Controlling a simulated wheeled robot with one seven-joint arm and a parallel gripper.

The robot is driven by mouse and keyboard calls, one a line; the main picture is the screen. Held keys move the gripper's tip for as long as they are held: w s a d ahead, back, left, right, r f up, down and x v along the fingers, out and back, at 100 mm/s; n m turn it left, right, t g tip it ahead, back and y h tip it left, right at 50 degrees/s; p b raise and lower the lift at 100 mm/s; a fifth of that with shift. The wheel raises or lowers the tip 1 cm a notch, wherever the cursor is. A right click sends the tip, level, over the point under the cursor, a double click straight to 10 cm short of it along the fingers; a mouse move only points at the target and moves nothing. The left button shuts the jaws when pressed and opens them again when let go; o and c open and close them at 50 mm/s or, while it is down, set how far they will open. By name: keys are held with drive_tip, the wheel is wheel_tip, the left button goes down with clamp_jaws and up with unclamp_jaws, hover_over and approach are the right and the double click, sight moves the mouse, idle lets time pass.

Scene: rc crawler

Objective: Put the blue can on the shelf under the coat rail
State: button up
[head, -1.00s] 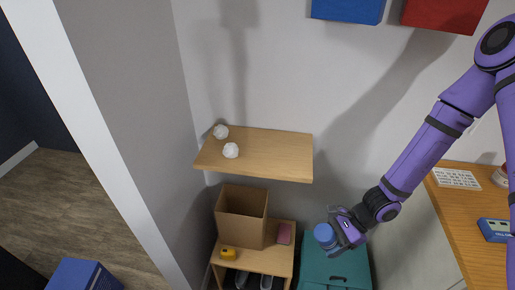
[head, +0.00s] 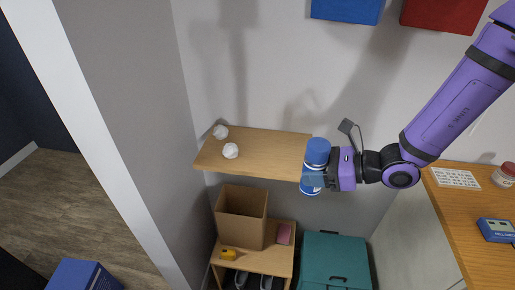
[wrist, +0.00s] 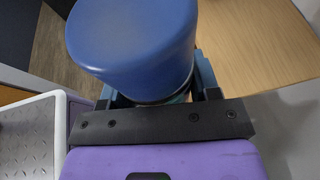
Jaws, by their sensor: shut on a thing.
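The blue can (head: 317,152) is upright in my gripper (head: 318,172), at the right end of a wooden wall shelf (head: 265,150) in the head view. My gripper is shut on the can around its middle. In the wrist view the can's blue top (wrist: 135,40) fills the upper middle, and the shelf's wood (wrist: 255,40) shows behind it to the right. I cannot tell whether the can is over the shelf or just off its end. No coat rail is clearly seen.
Two white crumpled balls (head: 230,151) lie on the shelf's left part. Below stand an open cardboard box (head: 240,215) on a small wooden unit and a teal chest (head: 334,262). A desk (head: 475,215) is at right. The shelf's middle is clear.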

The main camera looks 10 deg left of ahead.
drive_tip(key=shift+w+a+r, duration=0.1)
drive_tip(key=shift+w+r, duration=0.1)
drive_tip(key=shift+w+a+f, duration=0.8)
drive_tip(key=shift+w+f, duration=0.05)
drive_tip(key=shift+w, duration=1.65)
drive_tip(key=shift+w+a+f, duration=0.8)
drive_tip(key=shift+w, duration=1.65)
drive_tip(key=shift+w+a+f, duration=0.8)
drive_tip(key=shift+w+f, duration=0.05)
drive_tip(key=shift+w, duration=1.65)
drive_tip(key=o, duration=1)
drive_tip(key=shift+f, duration=0.1)
drive_tip(key=shift+o, duration=0.2)
drive_tip(key=v, duration=1.2)
drive_tip(key=shift+s+d, duration=0.1)
